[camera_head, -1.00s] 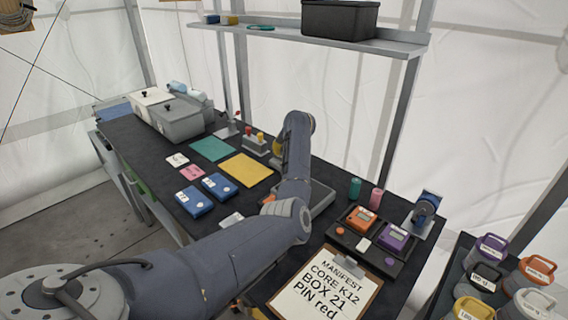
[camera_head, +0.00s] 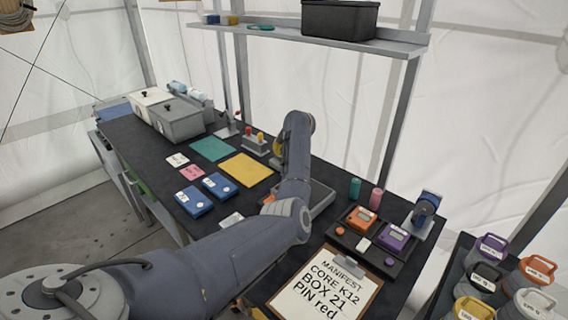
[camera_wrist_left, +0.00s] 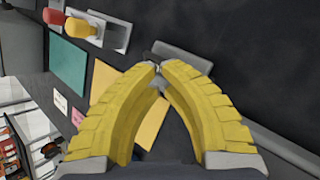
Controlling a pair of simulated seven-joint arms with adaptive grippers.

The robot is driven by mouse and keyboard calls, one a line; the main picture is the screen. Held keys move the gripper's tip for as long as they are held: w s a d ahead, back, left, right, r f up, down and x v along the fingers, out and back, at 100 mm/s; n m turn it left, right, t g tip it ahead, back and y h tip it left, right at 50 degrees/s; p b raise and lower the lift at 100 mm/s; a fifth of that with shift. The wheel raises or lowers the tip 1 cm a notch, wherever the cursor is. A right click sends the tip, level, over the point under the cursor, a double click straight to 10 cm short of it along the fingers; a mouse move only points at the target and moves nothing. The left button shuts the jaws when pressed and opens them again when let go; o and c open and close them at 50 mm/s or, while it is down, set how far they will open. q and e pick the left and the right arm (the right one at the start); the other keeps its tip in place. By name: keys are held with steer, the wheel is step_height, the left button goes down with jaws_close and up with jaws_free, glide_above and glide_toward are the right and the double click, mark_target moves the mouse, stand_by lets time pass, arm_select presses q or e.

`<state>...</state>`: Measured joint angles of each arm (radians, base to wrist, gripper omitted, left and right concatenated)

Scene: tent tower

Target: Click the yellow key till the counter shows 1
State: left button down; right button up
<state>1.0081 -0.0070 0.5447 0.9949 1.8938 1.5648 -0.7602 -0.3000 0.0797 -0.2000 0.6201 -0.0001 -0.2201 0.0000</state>
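A small grey block (camera_head: 256,147) stands on the dark table, with a red knob (camera_head: 248,131) and a yellow knob (camera_head: 260,136) on top. In the left wrist view the red knob (camera_wrist_left: 54,16) and the yellow knob (camera_wrist_left: 79,28) show at the upper left, apart from my fingers. I cannot make out a counter reading. My right gripper is not in view.
A yellow sheet (camera_head: 246,169) and a teal sheet (camera_head: 212,149) lie left of my arm. Blue boxes (camera_head: 194,201) are nearer. A clipboard (camera_head: 325,290) and a tray with orange (camera_head: 362,221) and purple (camera_head: 394,238) devices are at the right. Grey bins (camera_head: 180,121) stand at the far left.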

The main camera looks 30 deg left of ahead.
arm_select(q)
steer(key=shift+f, duration=0.15)
steer(key=shift+f, duration=0.3)
steer(key=shift+f, duration=0.6)
stand_by(1.3)
steer(key=shift+r, duration=1)
steer(key=shift+r, duration=2.5)
